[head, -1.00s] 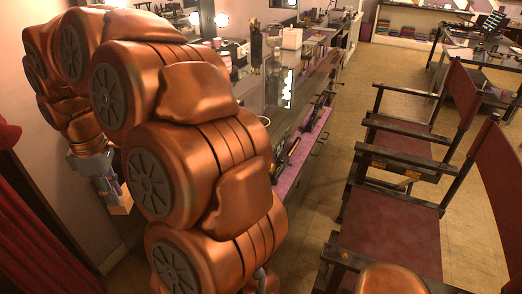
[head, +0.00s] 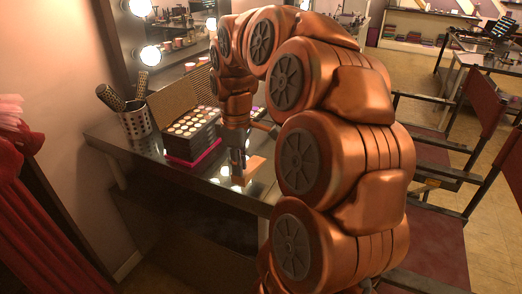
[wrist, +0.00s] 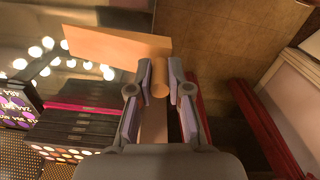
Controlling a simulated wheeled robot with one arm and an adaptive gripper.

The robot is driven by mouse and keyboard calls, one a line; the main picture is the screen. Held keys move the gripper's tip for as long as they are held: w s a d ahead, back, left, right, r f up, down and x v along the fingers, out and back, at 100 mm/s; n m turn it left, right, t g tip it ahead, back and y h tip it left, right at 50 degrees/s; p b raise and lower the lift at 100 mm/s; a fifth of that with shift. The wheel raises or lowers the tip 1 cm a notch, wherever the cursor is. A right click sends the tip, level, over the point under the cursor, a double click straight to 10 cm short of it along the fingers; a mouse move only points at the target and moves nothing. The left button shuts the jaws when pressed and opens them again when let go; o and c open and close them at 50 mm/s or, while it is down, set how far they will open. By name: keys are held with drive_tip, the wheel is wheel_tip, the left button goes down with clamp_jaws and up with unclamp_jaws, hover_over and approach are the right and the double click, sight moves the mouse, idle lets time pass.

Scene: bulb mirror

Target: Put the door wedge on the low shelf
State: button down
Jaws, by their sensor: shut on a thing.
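The door wedge is a light orange-brown wooden piece, seen in the head view (head: 254,168) and in the wrist view (wrist: 112,43). My gripper (head: 240,173) is shut on it; in the wrist view both fingers (wrist: 159,78) press on its rounded end. The wedge sticks out to one side of the fingers, at the front edge of the dressing counter (head: 155,166). I cannot tell how far it is above the counter. A dark surface (head: 165,225) shows below the counter; I cannot tell whether it is the low shelf.
A black make-up palette case (head: 185,140) stands open on the counter, close to my gripper. A metal cup of brushes (head: 135,122) is left of it. Lit mirror bulbs (head: 150,55) are behind. Red cloth (head: 35,215) hangs at left; folding chairs (head: 440,240) stand at right.

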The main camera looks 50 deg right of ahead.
drive_tip(key=shift+w+d+f+p, duration=0.75)
drive_tip(key=shift+w+d, duration=0.4)
drive_tip(key=shift+d, duration=0.75)
drive_tip(key=shift+w+d+f+p, duration=0.6)
drive_tip(key=shift+w+d+p, duration=0.5)
drive_tip(key=shift+d, duration=0.8)
drive_tip(key=shift+w+d+f+p, duration=0.7)
drive_tip(key=shift+w+d, duration=0.5)
drive_tip(key=shift+d, duration=0.7)
drive_tip(key=shift+f, duration=0.3)
drive_tip(key=shift+f, duration=0.15)
drive_tip(key=c, duration=1.1)
unclamp_jaws()
wheel_tip(320, 180, up, 12)
drive_tip(key=b, duration=0.3)
drive_tip(key=shift+a, duration=0.1)
